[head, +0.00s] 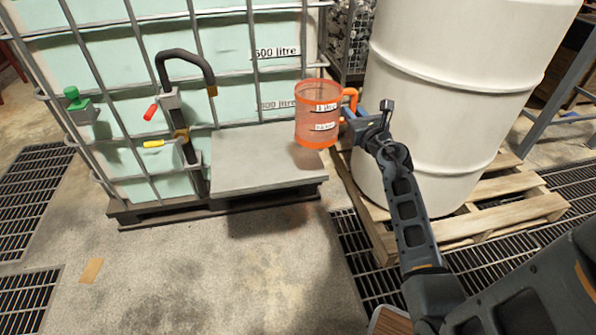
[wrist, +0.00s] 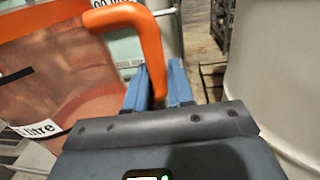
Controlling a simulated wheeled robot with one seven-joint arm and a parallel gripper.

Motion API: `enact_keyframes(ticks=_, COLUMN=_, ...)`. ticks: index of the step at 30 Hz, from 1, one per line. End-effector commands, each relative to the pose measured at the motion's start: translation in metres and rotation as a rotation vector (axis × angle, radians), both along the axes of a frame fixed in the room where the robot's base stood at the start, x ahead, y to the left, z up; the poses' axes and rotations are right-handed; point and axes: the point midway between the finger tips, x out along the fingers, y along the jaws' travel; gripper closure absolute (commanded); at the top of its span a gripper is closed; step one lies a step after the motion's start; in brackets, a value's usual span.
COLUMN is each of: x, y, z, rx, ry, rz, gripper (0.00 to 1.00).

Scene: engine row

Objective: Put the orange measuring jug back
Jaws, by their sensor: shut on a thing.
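The orange measuring jug (head: 316,116) is a see-through cup with white labels and a solid orange handle on its right. It is upright in the head view, in front of the caged tank and above the right end of the grey shelf (head: 262,162). My gripper (head: 362,114) is to the right of the jug and shut on its handle. In the wrist view the jug (wrist: 60,75) fills the left side. The blue fingers of my gripper (wrist: 162,85) are at the lower part of the handle, which partly hides one finger.
A caged tank (head: 130,60) with a dark hose, a red lever and a yellow lever stands behind the shelf. A large white drum (head: 450,90) on a wooden pallet (head: 510,205) stands close to my arm on the right. The shelf top looks bare. Floor grates lie at both sides.

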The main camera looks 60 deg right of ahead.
Motion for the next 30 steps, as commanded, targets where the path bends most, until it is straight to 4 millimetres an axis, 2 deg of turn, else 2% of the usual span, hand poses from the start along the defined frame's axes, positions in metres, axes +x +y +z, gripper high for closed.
enact_keyframes(ticks=1, x=-0.017, y=-0.015, z=-0.006, rx=-0.003, ry=-0.004, rz=-0.032, gripper=1.00)
enact_keyframes(ticks=4, x=-0.039, y=-0.032, z=-0.007, rx=-0.004, ry=-0.005, rz=-0.067, gripper=1.00)
enact_keyframes(ticks=7, x=-0.050, y=-0.041, z=-0.007, rx=-0.005, ry=-0.006, rz=-0.085, gripper=1.00)
enact_keyframes(ticks=9, x=-0.051, y=-0.042, z=-0.009, rx=-0.005, ry=-0.006, rz=-0.090, gripper=1.00)
enact_keyframes(ticks=13, x=-0.035, y=-0.034, z=-0.022, rx=-0.004, ry=-0.004, rz=-0.090, gripper=1.00)
enact_keyframes(ticks=24, x=0.033, y=-0.003, z=-0.065, rx=-0.005, ry=-0.004, rz=-0.089, gripper=1.00)
enact_keyframes(ticks=30, x=0.050, y=0.005, z=-0.075, rx=-0.005, ry=-0.006, rz=-0.091, gripper=1.00)
